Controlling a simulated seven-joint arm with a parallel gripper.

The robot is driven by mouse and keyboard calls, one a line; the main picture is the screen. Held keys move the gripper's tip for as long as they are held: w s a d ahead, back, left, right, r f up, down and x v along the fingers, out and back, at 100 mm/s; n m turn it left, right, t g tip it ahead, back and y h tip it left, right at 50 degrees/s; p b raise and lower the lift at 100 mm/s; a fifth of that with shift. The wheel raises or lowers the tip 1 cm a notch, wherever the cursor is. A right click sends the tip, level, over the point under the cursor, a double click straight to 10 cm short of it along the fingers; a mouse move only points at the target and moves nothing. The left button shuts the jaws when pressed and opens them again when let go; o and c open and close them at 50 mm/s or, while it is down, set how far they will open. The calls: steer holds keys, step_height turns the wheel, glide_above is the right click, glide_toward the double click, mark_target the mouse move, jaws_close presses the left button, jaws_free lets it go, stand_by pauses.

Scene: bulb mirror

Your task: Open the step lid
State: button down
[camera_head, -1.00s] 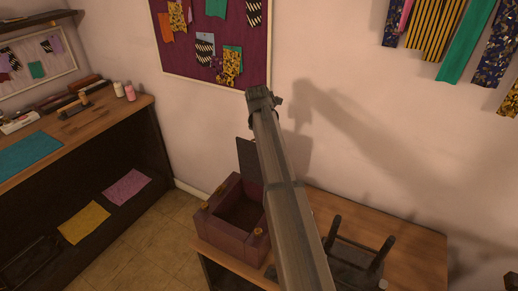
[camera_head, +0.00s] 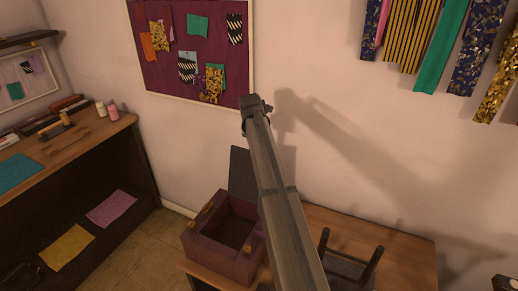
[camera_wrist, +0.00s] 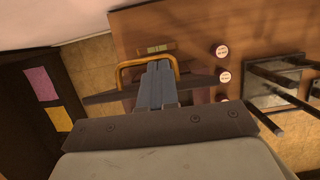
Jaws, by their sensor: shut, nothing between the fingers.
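The step box (camera_head: 218,263) is purple with brass fittings on its rim, and its inside is open to view. Its dark lid panel (camera_head: 241,170) stands raised at the back, partly behind my arm. My gripper is hidden behind my arm in the head view. In the wrist view, the fingers of my gripper (camera_wrist: 159,66) are shut and empty. They overlap a curved brass handle (camera_wrist: 124,68) and a thin dark bar (camera_wrist: 105,97). I cannot tell whether they touch either one, or whether that bar is the lid's edge.
The box is on a wooden table (camera_head: 400,246). A dark legged object (camera_head: 350,265) stands to its right and also shows in the wrist view (camera_wrist: 275,85). Two round-topped items, a far one (camera_wrist: 222,51) and a nearer one (camera_wrist: 224,77), are close to my fingers. A workbench (camera_head: 88,140) is at the left.

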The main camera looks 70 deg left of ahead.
step_height(320, 180, up, 9)
steer(key=shift+w+a+f, duration=0.15)
steer(key=shift+a, duration=0.05)
stand_by(0.6)
